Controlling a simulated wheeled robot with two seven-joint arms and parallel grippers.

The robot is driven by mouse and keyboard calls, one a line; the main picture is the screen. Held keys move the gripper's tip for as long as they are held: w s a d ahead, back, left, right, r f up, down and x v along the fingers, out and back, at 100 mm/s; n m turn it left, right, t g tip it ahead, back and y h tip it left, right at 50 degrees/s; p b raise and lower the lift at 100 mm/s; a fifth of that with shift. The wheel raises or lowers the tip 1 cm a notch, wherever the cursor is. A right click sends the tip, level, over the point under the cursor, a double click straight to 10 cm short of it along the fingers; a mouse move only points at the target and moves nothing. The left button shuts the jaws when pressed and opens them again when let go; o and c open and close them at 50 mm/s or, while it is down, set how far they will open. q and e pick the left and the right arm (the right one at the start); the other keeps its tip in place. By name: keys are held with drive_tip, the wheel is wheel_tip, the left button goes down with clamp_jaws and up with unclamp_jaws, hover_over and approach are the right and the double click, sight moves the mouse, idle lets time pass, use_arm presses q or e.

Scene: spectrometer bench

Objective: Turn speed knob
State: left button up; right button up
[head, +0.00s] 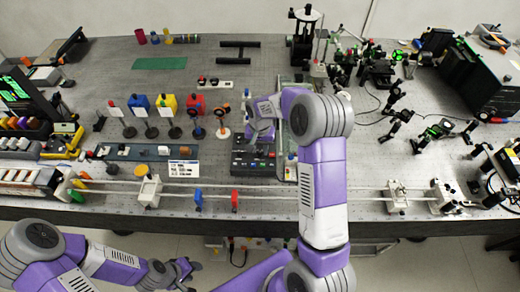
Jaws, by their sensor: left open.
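A dark control box (252,166) with several small buttons or knobs lies on the bench, left of my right forearm. I cannot tell which of its small parts is the speed knob. My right gripper (262,135) points down over the back edge of this box. Its fingers are small and partly merge with the box, so contact and jaw opening cannot be told. My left gripper (184,271) is open and empty, low in front of the bench's front edge.
A long rail with white carriages (148,190) runs along the front of the bench (110,75). Coloured blocks (194,104) and round posts stand left of the box. Optical mounts (378,68) and a black instrument (478,80) fill the right. My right arm covers the middle.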

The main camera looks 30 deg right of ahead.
sight(260, 153)
wheel_tip(260, 153, up, 7)
drive_tip(key=shift+f, duration=0.2)
idle(0.5)
